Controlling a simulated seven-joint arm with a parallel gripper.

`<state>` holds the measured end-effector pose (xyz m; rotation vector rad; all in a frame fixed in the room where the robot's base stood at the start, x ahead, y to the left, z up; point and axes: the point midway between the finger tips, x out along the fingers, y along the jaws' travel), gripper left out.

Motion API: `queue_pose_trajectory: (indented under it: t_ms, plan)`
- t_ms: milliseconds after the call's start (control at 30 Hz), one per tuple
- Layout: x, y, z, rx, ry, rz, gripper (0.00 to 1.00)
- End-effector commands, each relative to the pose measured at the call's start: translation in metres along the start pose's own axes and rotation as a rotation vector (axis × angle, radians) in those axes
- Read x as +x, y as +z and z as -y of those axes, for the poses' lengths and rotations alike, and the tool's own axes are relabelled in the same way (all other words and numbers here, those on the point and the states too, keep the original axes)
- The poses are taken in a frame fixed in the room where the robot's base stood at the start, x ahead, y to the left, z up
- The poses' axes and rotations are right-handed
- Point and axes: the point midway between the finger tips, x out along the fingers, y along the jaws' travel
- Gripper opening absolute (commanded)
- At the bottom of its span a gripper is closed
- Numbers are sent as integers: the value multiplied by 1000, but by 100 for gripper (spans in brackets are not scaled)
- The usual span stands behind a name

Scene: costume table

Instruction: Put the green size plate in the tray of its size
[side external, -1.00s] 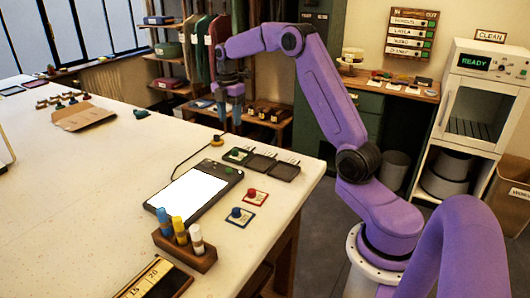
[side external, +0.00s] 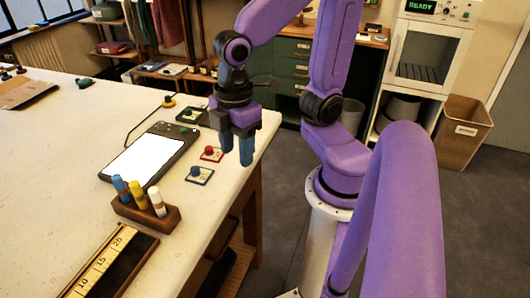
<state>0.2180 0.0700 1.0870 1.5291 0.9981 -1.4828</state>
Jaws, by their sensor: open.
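The green size plate (side external: 190,115) appears to lie in the black tray (side external: 179,122) at the left end of the tray row, at the far side of the table. Its knob is too small to make out clearly. My gripper (side external: 237,150) is open and empty, its blue fingers pointing down. In the picture it is right of the red plate and nearer the camera than the green plate, over the table's right edge. It hides the other trays of the row.
A red plate (side external: 211,154) and a blue plate (side external: 199,175) with knobs lie on the table. Left of them is a black tablet with a white screen (side external: 143,159). A wooden block with markers (side external: 146,210) and a ruler box (side external: 110,265) are nearer the camera.

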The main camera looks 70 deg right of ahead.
Motion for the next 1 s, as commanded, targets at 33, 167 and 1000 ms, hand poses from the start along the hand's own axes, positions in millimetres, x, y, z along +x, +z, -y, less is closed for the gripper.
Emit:
queue_pose_trajectory:
  t_ms: [33,167,1000]
  plan:
    - [3,10,14,6,-1,-2,51]
    - [10,28,34,41,-4,-4,51]
    - [14,37,44,64,-5,-3,51]
